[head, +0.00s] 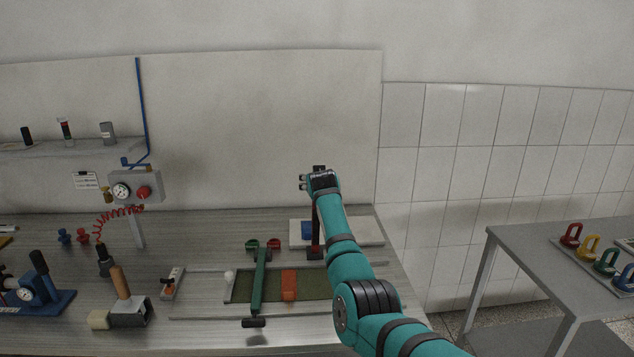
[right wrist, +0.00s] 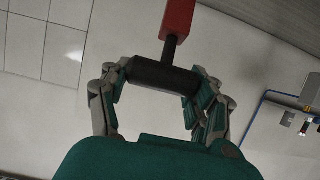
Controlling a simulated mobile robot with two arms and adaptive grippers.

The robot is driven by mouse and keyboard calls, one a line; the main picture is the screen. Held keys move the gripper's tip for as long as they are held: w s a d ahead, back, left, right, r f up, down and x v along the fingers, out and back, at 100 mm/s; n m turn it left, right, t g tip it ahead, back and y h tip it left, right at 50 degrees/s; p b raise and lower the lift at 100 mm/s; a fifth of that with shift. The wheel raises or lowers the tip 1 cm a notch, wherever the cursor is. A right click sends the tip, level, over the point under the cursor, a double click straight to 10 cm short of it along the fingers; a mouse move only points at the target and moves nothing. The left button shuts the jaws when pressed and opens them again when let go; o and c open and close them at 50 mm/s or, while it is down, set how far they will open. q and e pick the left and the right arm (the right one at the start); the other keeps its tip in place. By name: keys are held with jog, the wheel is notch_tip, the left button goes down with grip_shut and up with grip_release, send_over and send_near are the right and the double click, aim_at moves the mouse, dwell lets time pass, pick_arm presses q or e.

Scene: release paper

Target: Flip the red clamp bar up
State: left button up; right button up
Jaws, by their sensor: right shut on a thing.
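The red clamp bar (head: 315,236) stands about upright at the right end of the green bed on the bench in the head view. My right gripper (head: 313,180) is at its top end, with its wrist hiding part of the bar. In the right wrist view the black crosswise handle (right wrist: 150,75) of the red bar (right wrist: 178,18) lies between the fingers of my right gripper (right wrist: 160,82), which is shut on it. My left gripper is out of view.
A green clamp bar (head: 258,283) lies across the bed (head: 240,287), left of an orange block (head: 289,284). A vise-like tool (head: 130,312) stands left. A side table (head: 540,268) with colored shackles is at right.

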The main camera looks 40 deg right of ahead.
jog(key=shift+d, duration=0.1)
jog(key=o, duration=1.4)
jog(key=shift+c, duration=0.2)
jog(key=shift+o, duration=1.2)
jog(key=shift+w+d+f, duration=0.1)
jog(key=shift+w+f, duration=0.1)
jog(key=shift+w, duration=0.05)
jog(key=shift+o, duration=0.5)
jog(key=shift+w+d+f, duration=0.1)
jog(key=shift+w+f, duration=0.05)
jog(key=shift+w, duration=0.1)
jog(key=shift+s+a+r, duration=0.2)
jog(key=shift+s+r, duration=0.1)
jog(key=shift+s, duration=0.05)
jog(key=v, duration=1.1)
jog(key=shift+s, duration=0.15)
